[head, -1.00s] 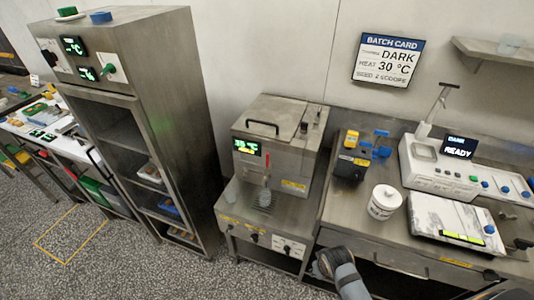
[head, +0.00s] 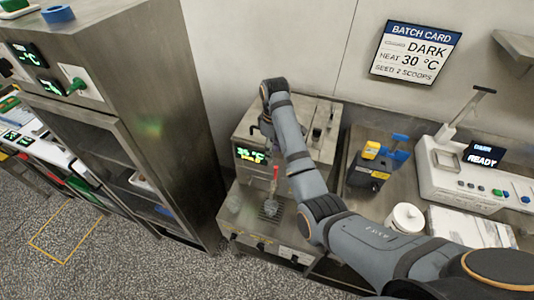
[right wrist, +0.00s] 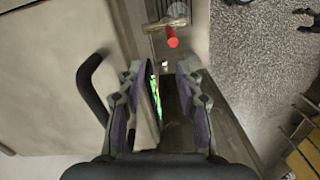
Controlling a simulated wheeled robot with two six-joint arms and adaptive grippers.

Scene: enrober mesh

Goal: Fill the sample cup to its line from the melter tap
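The melter (head: 325,150) is a steel box with a green-lit display (head: 250,155) on its front. Its tap has a red handle (head: 274,174); the red end also shows in the right wrist view (right wrist: 172,38). A small translucent cup (head: 270,207) stands on the grate below the tap. Its fill line and contents are too small to make out. My right gripper (right wrist: 160,72) is open and empty above the melter's front, with the display seen between its fingers. In the head view my forearm largely hides it. My left gripper is out of view.
Another small clear item (head: 233,202) sits left of the grate. The melter lid's black handle (right wrist: 95,85) is close beside my right gripper. A tall steel cabinet (head: 165,110) stands left; a white tub (head: 405,218) stands on the right bench.

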